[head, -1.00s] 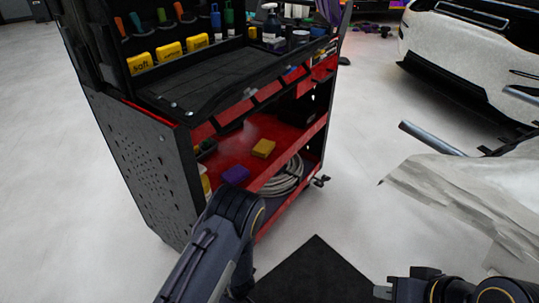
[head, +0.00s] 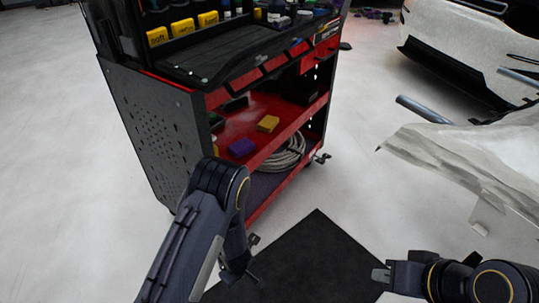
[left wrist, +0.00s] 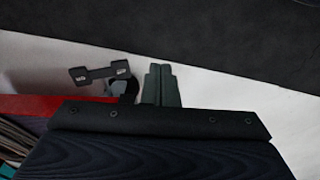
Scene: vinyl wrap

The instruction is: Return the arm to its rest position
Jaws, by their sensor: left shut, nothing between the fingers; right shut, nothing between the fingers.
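My left arm comes in from the lower left in the head view, bent at the elbow, with its forearm hanging down. My left gripper (head: 256,277) is low over the dark mat's left side, dark and partly hidden there. In the left wrist view its two fingers (left wrist: 161,85) lie together with nothing between them. My right gripper (head: 381,275) is at the lower right in the head view, pointing left. Its fingers are shut and empty, beside the mat's right edge as seen in the picture.
A black and red tool cart (head: 150,120) stands just beyond my left arm. Its shelf holds a purple block (head: 242,147) and a yellow block (head: 268,124). A dark mat (head: 315,255) lies on the floor. A grey-white sheet (head: 460,155) and white car (head: 470,50) are at right.

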